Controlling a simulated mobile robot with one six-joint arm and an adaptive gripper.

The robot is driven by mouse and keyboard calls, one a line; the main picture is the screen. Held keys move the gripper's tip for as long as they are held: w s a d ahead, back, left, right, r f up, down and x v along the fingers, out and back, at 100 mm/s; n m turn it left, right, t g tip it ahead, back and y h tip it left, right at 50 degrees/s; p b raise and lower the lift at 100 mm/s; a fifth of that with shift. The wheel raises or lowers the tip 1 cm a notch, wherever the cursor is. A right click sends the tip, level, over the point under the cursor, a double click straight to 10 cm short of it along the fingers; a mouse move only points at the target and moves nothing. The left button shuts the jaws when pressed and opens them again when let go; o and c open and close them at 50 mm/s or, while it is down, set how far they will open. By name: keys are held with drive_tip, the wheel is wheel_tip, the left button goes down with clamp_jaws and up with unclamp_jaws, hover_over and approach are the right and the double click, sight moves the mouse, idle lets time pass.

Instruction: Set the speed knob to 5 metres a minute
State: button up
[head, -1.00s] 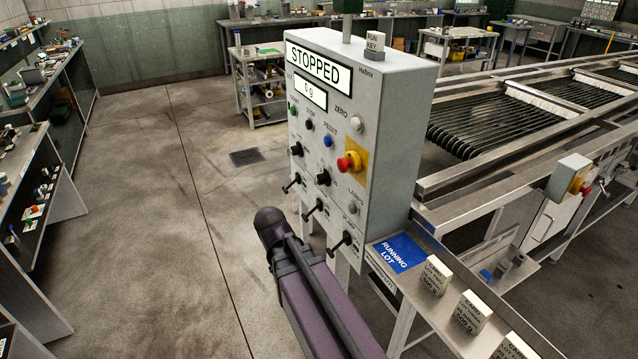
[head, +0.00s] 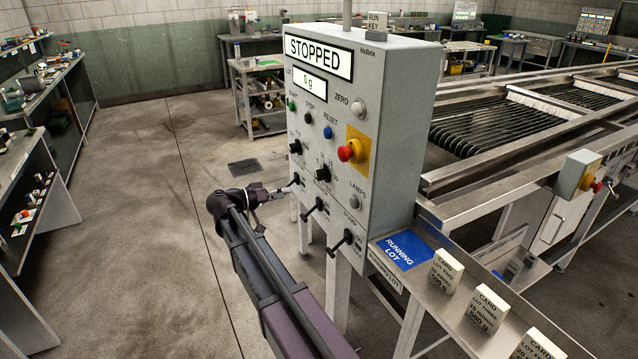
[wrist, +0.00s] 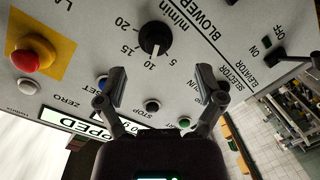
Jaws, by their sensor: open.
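The speed knob (wrist: 153,38) is round and black with a white pointer line, on the grey panel marked m/min with 5, 10, 15 and 20. In the wrist view, which is upside down, its pointer lies at about 10. In the head view the knob (head: 322,173) is small and its pointer cannot be read. My gripper (wrist: 161,80) is open and empty. Its fingertips appear on either side of and below the knob in the wrist picture, not around it. In the head view my gripper (head: 284,188) is at the panel's lower left.
The red emergency stop (head: 351,151) sits on a yellow plate. Black stop (wrist: 152,106) and green start (wrist: 184,123) buttons show between my fingers. Levers (head: 341,242) stick out low on the panel. The display (head: 318,56) reads STOPPED. Floor left of the panel is clear.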

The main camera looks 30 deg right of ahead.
sight(317, 176)
drive_tip(key=shift+w+a+r+m+h, duration=0.2)
drive_tip(key=shift+w+r+h, duration=0.2)
drive_tip(key=shift+w, duration=0.1)
drive_tip(key=shift+w+a+r+m+h, duration=0.2)
drive_tip(key=shift+w+r+h, duration=0.15)
drive_tip(key=shift+w, duration=0.15)
drive_tip(key=shift+d, duration=0.15)
drive_tip(key=d, duration=1.3)
drive_tip(key=shift+w+d, duration=0.2)
drive_tip(key=shift+d, duration=0.1)
drive_tip(key=c, duration=1.1)
